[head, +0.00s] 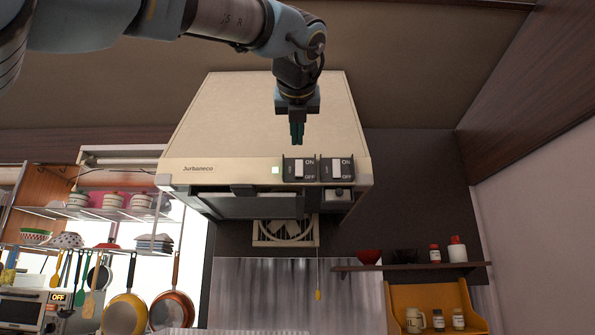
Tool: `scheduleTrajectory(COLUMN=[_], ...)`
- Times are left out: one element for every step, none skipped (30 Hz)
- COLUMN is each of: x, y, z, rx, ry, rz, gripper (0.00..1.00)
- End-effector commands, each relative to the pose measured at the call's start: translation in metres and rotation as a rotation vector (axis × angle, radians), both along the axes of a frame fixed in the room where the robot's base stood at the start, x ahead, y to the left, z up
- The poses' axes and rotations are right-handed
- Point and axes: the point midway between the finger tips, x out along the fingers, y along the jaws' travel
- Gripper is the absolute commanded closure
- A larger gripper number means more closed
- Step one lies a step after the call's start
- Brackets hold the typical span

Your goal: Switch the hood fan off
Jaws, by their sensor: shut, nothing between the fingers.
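The cream range hood (262,110) hangs in the upper middle of the head view. Its front strip carries two dark switch panels, each marked ON above and OFF below. The left switch (299,169) and the right switch (337,168) each have a pale lever or rocker. I cannot tell for certain which way either is set. A small pale green light (275,170) glows just left of the left switch. My gripper (297,141) points down, its dark fingers shut and empty, just above the left switch in the picture. I see no contact with the switch.
A round vent fan (285,231) and a pull cord with a yellow end (318,294) are below the hood. A dish rack (100,213) with hanging pans stands left. A wall shelf (410,266) with bowls and jars is right.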

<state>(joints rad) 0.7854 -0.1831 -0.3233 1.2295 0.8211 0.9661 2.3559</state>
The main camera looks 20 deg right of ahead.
Motion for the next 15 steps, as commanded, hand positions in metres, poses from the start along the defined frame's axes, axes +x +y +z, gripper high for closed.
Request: scheduleTrajectory(x=[-0.0043,-0.0056,-0.0066,-0.0069,-0.0070,-0.0069,-0.0068,-0.0067,-0.0066,-0.0065,-0.0065,-0.0061,-0.0054,-0.0043,-0.0021], y=[0.0007,0.0011,0.0015,0.0017,0.0017,0.0018,0.0018,0.0018,0.0018,0.0017,0.0017,0.0015,0.0012,0.0008,-0.0002], z=[0.0049,0.0068,0.0084,0.0090,0.0092,0.0092,0.0092,0.0091,0.0089,0.0089,0.0088,0.0087,0.0086,0.0084,0.0082], rx=[0.010,0.015,0.020,0.022,0.023,0.023,0.023,0.022,0.022,0.021,0.022,0.022,0.022,0.022,0.021], ry=[-0.017,-0.022,-0.028,-0.030,-0.031,-0.031,-0.031,-0.030,-0.030,-0.030,-0.029,-0.029,-0.029,-0.029,-0.028], rz=[-0.007,-0.008,-0.010,-0.010,-0.010,-0.009,-0.009,-0.009,-0.009,-0.009,-0.009,-0.009,-0.009,-0.009,-0.009], gripper=[1.00,1.00,1.00,1.00,1.00,1.00,1.00,1.00,1.00,1.00,1.00,1.00,1.00,1.00,1.00])
